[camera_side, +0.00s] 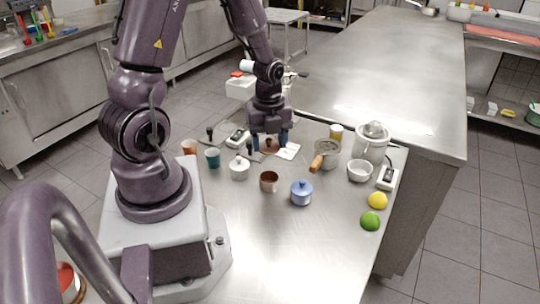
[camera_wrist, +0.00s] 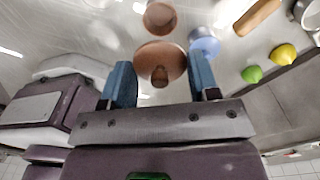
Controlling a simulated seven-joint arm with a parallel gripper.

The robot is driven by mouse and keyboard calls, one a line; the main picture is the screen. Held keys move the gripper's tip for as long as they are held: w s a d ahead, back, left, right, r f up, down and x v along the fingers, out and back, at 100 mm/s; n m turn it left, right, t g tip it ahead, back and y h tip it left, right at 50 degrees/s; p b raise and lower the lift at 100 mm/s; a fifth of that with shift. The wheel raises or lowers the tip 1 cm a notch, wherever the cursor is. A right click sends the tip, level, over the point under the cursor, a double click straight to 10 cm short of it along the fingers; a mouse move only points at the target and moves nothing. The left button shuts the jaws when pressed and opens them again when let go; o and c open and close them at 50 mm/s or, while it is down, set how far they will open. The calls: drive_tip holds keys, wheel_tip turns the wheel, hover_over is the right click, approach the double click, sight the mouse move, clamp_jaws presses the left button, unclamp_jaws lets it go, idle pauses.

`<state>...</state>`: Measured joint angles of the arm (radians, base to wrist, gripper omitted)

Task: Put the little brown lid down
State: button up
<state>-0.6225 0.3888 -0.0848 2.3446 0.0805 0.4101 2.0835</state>
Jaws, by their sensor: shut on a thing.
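The little brown lid (camera_wrist: 160,62), a round copper-brown disc with a small knob, sits between the two blue fingers of my gripper (camera_wrist: 162,84) in the wrist view. The fingers are shut on its edges. In the side view my gripper (camera_side: 270,143) points down over the far part of the steel table, with the lid (camera_side: 270,147) between its fingertips. I cannot tell whether the lid touches anything below. A brown open pot (camera_side: 269,181) stands nearer the camera; it also shows beyond the lid in the wrist view (camera_wrist: 160,18).
A white lidded pot (camera_side: 239,169), a teal cup (camera_side: 212,157) and a blue lidded pot (camera_side: 301,193) stand nearby. A wooden-handled pan (camera_side: 327,154) is to the right. The table's near part is clear.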

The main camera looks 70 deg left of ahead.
drive_tip(key=shift+s+r, duration=0.55)
drive_tip(key=shift+r, duration=0.2)
drive_tip(key=s+d+m, duration=0.2)
drive_tip(key=d+m, duration=0.1)
drive_tip(key=m, duration=0.1)
hover_over(295, 171)
drive_tip(key=f, duration=0.9)
drive_tip(key=shift+s+f, duration=0.2)
drive_tip(key=shift+f, duration=0.1)
drive_tip(key=shift+w+a+f, duration=0.1)
drive_tip(key=shift+w+f, duration=0.05)
drive_tip(key=shift+f, duration=0.75)
drive_tip(key=shift+w+f, duration=0.1)
drive_tip(key=shift+f, duration=0.8)
drive_tip(key=shift+f, duration=0.1)
drive_tip(key=o, duration=0.6)
